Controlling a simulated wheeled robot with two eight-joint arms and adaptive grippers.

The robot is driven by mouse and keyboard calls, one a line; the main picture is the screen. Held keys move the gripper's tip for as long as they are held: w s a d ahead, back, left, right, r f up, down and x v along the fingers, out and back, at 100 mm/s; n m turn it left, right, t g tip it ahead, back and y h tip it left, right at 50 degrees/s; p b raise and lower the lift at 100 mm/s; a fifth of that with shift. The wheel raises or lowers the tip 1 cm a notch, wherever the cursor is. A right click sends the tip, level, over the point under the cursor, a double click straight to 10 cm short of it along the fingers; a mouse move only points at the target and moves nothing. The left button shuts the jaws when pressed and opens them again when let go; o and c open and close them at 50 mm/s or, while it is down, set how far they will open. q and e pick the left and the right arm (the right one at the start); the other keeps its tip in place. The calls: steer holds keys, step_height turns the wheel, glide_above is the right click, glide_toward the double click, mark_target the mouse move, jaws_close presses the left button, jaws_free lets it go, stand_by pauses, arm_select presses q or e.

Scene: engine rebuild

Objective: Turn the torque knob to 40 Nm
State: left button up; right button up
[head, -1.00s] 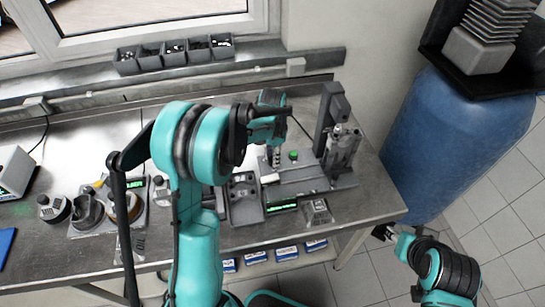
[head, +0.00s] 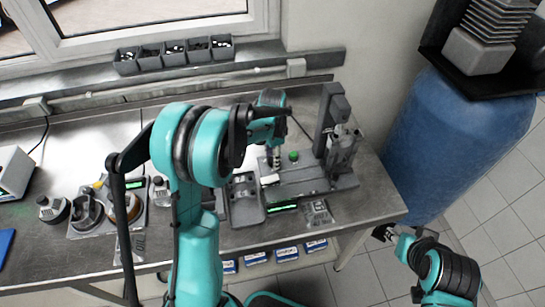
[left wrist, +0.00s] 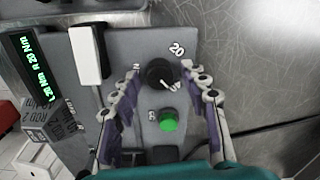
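The torque knob (left wrist: 158,74) is a round black knob with a white pointer line on a grey panel in the left wrist view. Its pointer slants toward the lower right. In the head view the left gripper (head: 277,160) is over the test fixture (head: 300,182), and the knob is hidden.
A green button (left wrist: 168,121) lies just below the knob, near the fingers. A white lever (left wrist: 88,53) stands to the left. An upright column (head: 331,115) rises behind the fixture. A grey tray (head: 245,205) and engine parts (head: 90,210) are to the left. A blue barrel (head: 455,140) stands right.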

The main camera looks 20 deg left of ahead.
arm_select(q)
step_height(320, 180, up, 12)
stand_by(0.7)
stand_by(0.4)
